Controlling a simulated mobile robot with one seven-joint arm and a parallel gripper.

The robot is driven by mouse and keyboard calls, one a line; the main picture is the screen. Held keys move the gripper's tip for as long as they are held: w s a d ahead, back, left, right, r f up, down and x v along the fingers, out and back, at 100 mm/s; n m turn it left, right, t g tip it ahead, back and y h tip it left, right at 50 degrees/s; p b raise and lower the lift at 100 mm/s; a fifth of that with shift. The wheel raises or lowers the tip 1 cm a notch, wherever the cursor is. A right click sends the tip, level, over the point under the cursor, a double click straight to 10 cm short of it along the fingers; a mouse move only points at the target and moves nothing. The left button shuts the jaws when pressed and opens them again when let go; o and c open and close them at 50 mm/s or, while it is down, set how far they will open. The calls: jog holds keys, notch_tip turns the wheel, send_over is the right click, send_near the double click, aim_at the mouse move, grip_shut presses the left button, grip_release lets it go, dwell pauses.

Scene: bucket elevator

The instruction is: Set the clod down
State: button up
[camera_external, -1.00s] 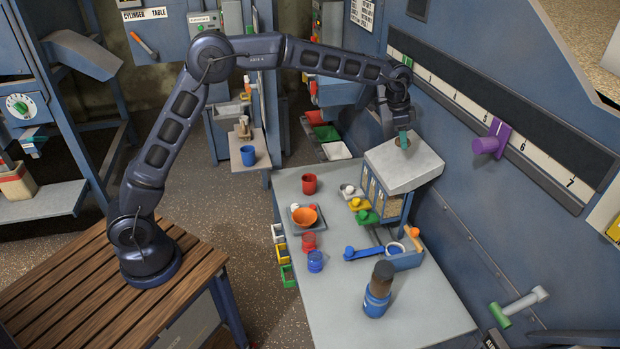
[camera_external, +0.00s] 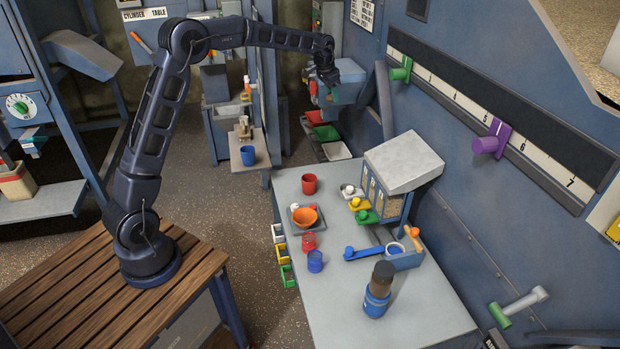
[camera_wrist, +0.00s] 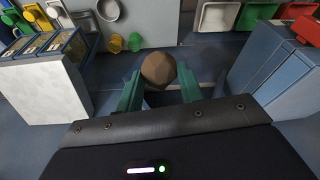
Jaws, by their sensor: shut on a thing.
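My gripper (camera_external: 329,94) is raised beyond the far end of the grey table, in front of a blue box on the far wall. In the wrist view its two teal fingers (camera_wrist: 158,82) are shut on a round brown clod (camera_wrist: 158,68). The clod sits between the fingertips, and the floor shows well below it. In the external view the clod is too small to make out at the gripper.
Red (camera_external: 314,117), green (camera_external: 326,132) and white (camera_external: 336,150) trays lie low below the gripper. The grey-topped dispenser (camera_external: 404,160) and several cups and bowls stand on the table (camera_external: 440,300). A blue box (camera_wrist: 275,75) is at the right in the wrist view.

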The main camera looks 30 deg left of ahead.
aim_at(325, 171)
jog(key=shift+n, duration=0.3)
jog(key=a+f, duration=0.1)
jog(key=f, duration=1.1)
jog(key=a+f, duration=0.1)
jog(key=f, duration=1.2)
jog(key=a+f, duration=0.1)
jog(key=f, duration=1.2)
jog(key=shift+w+a, duration=0.1)
jog(key=shift+w, duration=0.3)
jog(key=shift+f, duration=0.1)
jog(key=o, duration=1.2)
jog(key=shift+o, duration=0.2)
